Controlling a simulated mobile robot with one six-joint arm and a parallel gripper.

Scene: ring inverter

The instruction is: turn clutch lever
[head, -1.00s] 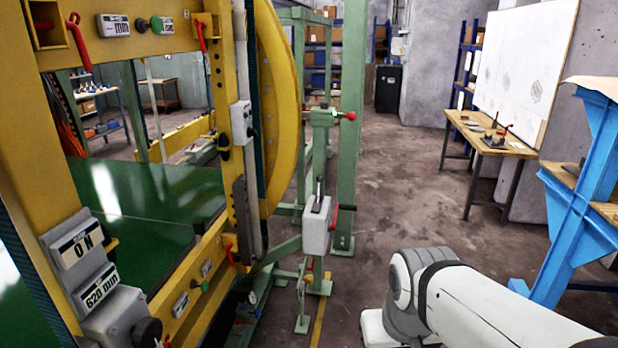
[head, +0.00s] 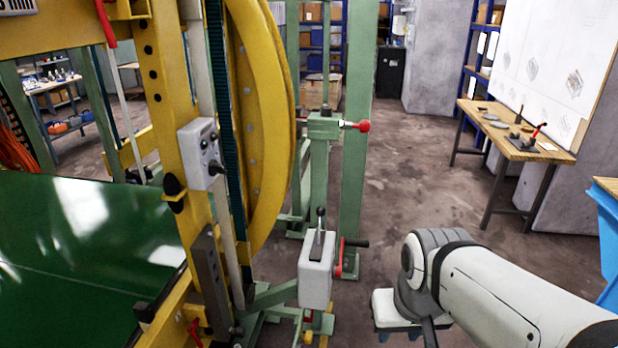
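A pale grey box (head: 316,281) on a green stand carries an upright lever (head: 319,235) with a black knob. A red crank with a black handle (head: 355,243) sticks out from its right side. Behind it, a red-knobbed lever (head: 357,126) points right from a green post. No label shows which of these is the clutch lever. My white and grey arm (head: 500,285) reaches in from the lower right. It is apart from the box, and my gripper is not visible.
A control box (head: 203,153) is mounted on the yellow upright. A wooden table (head: 515,130) stands at the right. The concrete floor (head: 430,175) between is clear.

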